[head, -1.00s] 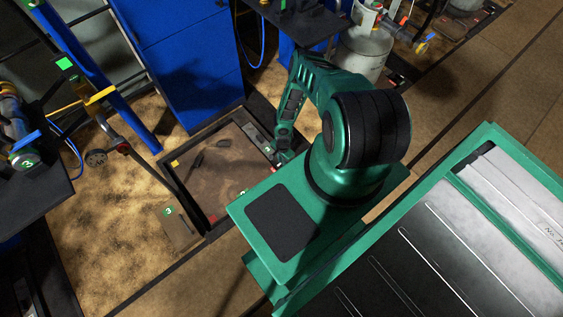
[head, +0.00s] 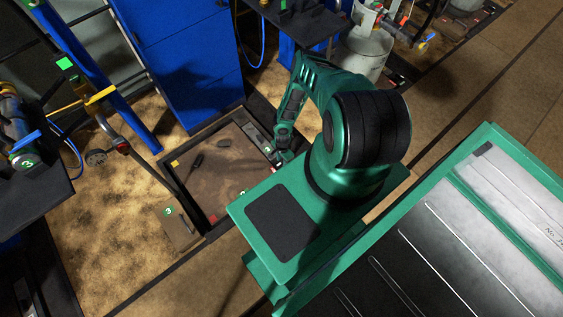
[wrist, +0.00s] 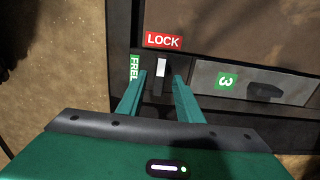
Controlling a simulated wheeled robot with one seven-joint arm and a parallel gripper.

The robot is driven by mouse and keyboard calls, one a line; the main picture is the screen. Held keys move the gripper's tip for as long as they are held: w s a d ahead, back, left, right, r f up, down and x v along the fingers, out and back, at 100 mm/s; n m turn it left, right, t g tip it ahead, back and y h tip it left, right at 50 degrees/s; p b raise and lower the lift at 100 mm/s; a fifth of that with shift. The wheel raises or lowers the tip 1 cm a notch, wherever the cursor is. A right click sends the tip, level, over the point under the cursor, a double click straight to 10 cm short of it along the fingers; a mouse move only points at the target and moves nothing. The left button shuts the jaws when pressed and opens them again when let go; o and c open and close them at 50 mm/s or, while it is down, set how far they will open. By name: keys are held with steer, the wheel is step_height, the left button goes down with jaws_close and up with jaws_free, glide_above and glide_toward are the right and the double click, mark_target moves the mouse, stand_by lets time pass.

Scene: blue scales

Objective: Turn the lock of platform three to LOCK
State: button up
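In the wrist view, the lock of platform three is a small dark handle with a white strip (wrist: 160,68). The strip points toward the red LOCK label (wrist: 163,40). A green FREE label (wrist: 134,68) lies to the left, partly hidden by a finger. My gripper (wrist: 160,76) is open, with one teal finger on each side of the handle and visible gaps. A grey plate with a green 3 (wrist: 227,81) is to the right. In the head view, my gripper (head: 279,159) is low at the right edge of the brown platform (head: 225,175); the lock is hard to make out there.
A dark frame surrounds the platform. A blue cabinet (head: 180,60) stands behind it, and a blue post (head: 125,105) and pipes are to the left. A grey cylinder (head: 362,52) stands at the back right. Open tan floor lies front left.

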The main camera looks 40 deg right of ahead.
step_height(320, 180, up, 11)
steer(key=shift+f, duration=0.15)
stand_by(0.6)
stand_by(0.4)
